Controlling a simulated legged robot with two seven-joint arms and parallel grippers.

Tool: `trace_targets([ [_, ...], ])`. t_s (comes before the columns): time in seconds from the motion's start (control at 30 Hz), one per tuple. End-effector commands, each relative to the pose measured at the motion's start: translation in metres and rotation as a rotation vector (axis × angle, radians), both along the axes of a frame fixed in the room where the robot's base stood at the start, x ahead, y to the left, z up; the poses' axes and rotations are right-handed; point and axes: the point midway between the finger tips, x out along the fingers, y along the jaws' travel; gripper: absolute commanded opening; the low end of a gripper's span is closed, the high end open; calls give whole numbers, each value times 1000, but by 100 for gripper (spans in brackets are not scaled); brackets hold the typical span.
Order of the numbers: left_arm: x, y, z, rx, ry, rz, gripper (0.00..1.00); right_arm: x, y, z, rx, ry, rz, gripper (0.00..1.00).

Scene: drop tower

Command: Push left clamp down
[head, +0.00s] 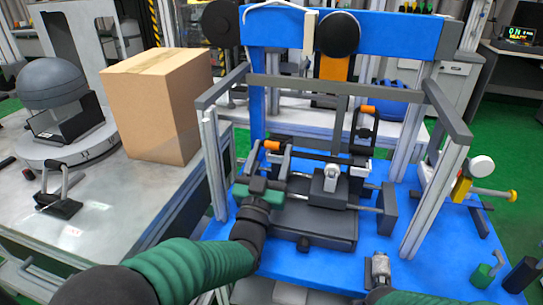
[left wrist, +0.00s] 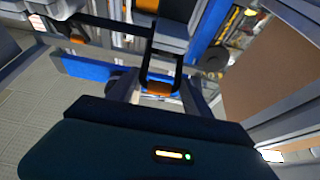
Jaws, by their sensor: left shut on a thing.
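The left clamp (head: 271,145) has a dark lever with an orange grip, at the left of the drop tower's bed. In the left wrist view its orange grip (left wrist: 159,88) sits just past the gripper body, between dark bars. My left gripper (head: 264,190) is at the left clamp and shut on it; the jaws' contact is partly hidden. The right clamp (head: 368,109) has a dark upright lever with an orange grip, farther right and back.
Grey posts and a crossbar (head: 335,89) frame the bed. A silver block (head: 331,180) stands in the middle. A cardboard box (head: 158,105) is on the table at left. A yellow-tipped knob (head: 497,194) sticks out at right. The blue base plate (head: 425,262) has bare room in front.

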Motion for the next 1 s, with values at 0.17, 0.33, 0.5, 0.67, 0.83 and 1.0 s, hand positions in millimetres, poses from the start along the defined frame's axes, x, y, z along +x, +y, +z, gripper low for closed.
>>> trace_targets([
  [0.17,1,0,-9,7,17,1,0,0,0,-2,0,0,0,47],
  [0.33,1,0,-9,8,18,1,0,0,0,-2,0,0,0,47],
  [0.5,1,0,-9,7,17,1,63,0,0,-2,0,0,0,47],
  [0.67,0,0,-6,5,11,1,71,0,0,-2,0,0,0,47],
  [0.83,0,0,-4,4,7,1,71,0,0,-1,0,0,0,47],
  [1.0,-14,4,-9,5,8,0,71,0,0,5,0,0,0,47],
])
